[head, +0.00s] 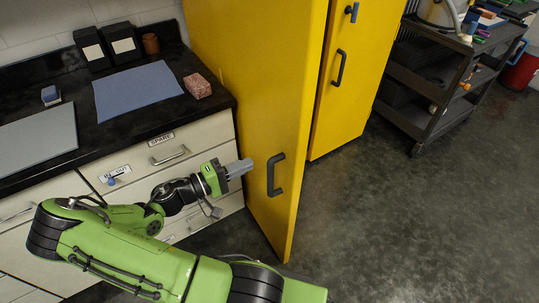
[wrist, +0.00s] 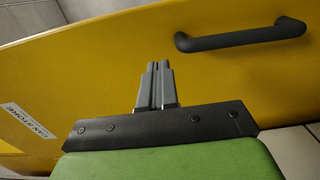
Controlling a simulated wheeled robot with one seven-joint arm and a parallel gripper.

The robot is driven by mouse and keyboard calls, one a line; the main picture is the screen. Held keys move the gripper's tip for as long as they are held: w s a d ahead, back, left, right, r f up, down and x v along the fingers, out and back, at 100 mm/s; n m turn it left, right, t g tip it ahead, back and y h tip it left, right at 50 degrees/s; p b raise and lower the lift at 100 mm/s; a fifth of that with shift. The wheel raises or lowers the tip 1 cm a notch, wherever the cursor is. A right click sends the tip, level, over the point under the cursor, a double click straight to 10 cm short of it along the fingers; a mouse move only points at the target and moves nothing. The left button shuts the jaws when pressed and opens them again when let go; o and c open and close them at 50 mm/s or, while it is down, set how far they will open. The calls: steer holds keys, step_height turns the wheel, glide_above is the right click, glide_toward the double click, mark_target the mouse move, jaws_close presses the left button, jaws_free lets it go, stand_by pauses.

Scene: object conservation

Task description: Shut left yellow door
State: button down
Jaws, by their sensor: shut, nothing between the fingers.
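The left yellow door (head: 262,95) stands open, swung out from the cabinet, with a dark handle (head: 275,175) on the face toward my arm. My gripper (head: 246,167) points at that face, just left of the handle; I cannot tell whether the tips touch it. In the wrist view the shut, empty fingers (wrist: 156,68) are in front of the yellow surface (wrist: 95,70), with the black handle (wrist: 240,37) to their upper right. A white label (wrist: 28,121) shows at the left.
The right yellow door (head: 350,90) is behind the open door. A black counter (head: 75,120) with drawers (head: 192,148) is at the left, bearing a blue mat (head: 137,90) and a brick-like block (head: 197,86). A dark cart (head: 430,85) stands right. Floor (head: 420,230) at front right is clear.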

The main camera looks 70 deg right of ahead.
mark_target(285, 149)
steer(key=b+x, duration=0.1)
steer(key=x, duration=0.9)
steer(key=shift+s+b, duration=0.15)
steer(key=shift+b, duration=0.2)
